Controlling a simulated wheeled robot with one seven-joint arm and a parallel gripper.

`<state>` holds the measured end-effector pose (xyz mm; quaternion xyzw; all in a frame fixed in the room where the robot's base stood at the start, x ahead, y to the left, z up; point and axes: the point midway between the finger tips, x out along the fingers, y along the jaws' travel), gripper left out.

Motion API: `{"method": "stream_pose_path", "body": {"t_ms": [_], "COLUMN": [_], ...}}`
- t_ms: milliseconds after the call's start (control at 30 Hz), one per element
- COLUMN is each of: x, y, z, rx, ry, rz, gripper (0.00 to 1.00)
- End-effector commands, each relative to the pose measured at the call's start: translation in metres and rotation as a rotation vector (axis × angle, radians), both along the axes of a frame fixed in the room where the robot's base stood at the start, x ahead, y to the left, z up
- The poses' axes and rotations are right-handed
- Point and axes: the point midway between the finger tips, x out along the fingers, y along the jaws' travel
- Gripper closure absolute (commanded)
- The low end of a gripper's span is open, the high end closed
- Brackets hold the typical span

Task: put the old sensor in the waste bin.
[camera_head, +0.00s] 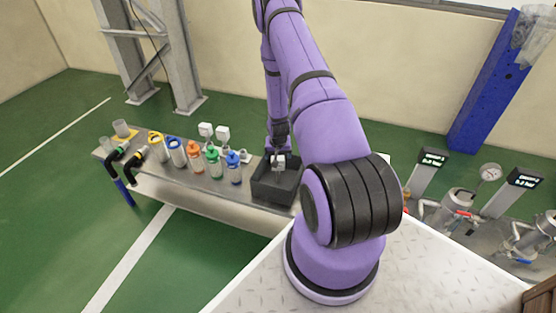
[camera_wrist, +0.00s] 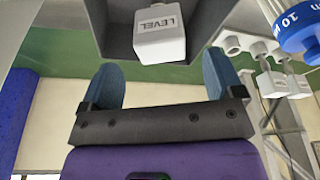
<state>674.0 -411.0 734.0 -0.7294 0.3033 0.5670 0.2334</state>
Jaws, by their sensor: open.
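A white block-shaped sensor marked LEVEL (camera_wrist: 160,46) shows just past my fingertips in the wrist view, within the outline of the dark waste bin (camera_wrist: 207,18). In the head view the white sensor (camera_head: 280,162) shows at the bin's opening below my gripper (camera_head: 280,146); whether it rests on the bin's floor I cannot tell. The black bin (camera_head: 272,192) stands on the right end of the bench. My gripper (camera_wrist: 163,70) is open, its two blue fingers apart with an empty gap between them.
The metal bench (camera_head: 195,187) holds several capped bottles, with two white sensors (camera_head: 206,129) (camera_head: 222,133) behind them. Black-and-green pipes (camera_head: 118,151) are at its left end. Metal vessels (camera_head: 457,205) with gauges and displays stand at the right. My arm crosses the middle.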

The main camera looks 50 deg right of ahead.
Motion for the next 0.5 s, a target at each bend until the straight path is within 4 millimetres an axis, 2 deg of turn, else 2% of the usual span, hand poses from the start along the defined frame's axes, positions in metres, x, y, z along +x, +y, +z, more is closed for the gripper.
{"method": "stream_pose_path", "body": {"t_ms": [33, 200, 500], "x": [-0.001, -0.007, -0.011], "y": [0.002, 0.007, 0.012], "z": [0.010, 0.038, 0.064], "rx": [-0.001, -0.001, -0.001], "ry": [-0.001, -0.001, -0.001], "rz": [0.000, 0.000, 0.000], "gripper": [0.13, 0.13, 0.13]}}
